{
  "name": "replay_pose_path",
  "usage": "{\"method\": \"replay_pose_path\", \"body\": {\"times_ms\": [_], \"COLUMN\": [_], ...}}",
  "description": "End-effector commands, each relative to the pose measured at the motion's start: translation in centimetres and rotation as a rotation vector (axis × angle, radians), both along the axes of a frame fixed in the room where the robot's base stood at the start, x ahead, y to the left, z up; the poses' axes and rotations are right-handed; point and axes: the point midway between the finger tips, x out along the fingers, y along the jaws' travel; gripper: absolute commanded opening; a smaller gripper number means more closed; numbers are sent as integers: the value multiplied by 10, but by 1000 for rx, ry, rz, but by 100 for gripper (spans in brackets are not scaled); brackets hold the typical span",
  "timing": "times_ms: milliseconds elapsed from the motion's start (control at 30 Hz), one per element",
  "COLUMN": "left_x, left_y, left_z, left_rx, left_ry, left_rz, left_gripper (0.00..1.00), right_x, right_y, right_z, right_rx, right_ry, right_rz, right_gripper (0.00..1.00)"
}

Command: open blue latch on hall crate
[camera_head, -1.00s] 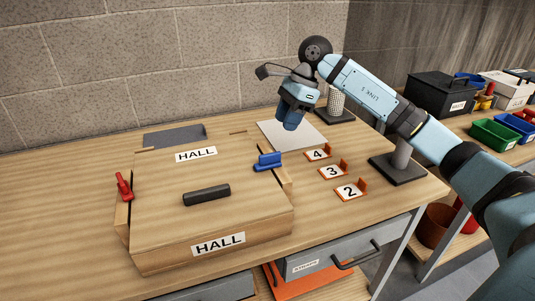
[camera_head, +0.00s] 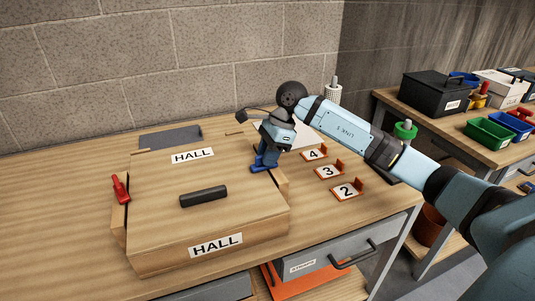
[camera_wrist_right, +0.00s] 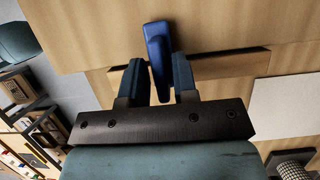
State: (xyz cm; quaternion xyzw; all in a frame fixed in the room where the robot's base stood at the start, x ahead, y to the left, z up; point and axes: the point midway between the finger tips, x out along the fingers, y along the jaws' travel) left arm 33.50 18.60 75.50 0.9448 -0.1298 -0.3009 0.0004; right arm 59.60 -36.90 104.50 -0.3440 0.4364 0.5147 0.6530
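The wooden HALL crate (camera_head: 150,220) stands closed on the bench, with HALL labels on its lid and front. Its blue latch (camera_wrist_right: 158,45) is on the right side and is mostly covered by my right gripper in the head view. My right gripper (camera_head: 262,165) is down at the latch. In the right wrist view, its two dark fingers (camera_wrist_right: 160,75) stand on either side of the latch's lower part, with narrow gaps, so it looks open around it. The red latch (camera_head: 121,188) is on the crate's left side. My left gripper is not in view.
A black handle (camera_head: 204,196) lies on the lid. Number markers 4 (camera_head: 314,153), 3 (camera_head: 329,172) and 2 (camera_head: 347,191) stand right of the crate. A dark sheet (camera_head: 171,138) lies behind it. A second bench with a black box (camera_head: 436,93) and bins is at right.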

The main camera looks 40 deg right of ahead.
Motion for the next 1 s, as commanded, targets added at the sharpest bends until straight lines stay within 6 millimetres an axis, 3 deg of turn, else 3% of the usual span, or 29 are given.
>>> {"method": "replay_pose_path", "body": {"times_ms": [33,100,567,1000], "left_x": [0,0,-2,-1], "left_y": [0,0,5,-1], "left_z": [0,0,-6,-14], "left_rx": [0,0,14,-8], "left_ry": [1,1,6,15], "left_rz": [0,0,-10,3], "left_gripper": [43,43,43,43], "right_x": [0,0,1,6], "right_y": [0,0,-1,-3], "right_z": [0,0,0,0], "right_rx": [0,0,0,-1], "right_ry": [0,0,-1,-3], "right_rz": [0,0,-69,-421], "right_gripper": [15,0,0,0]}}
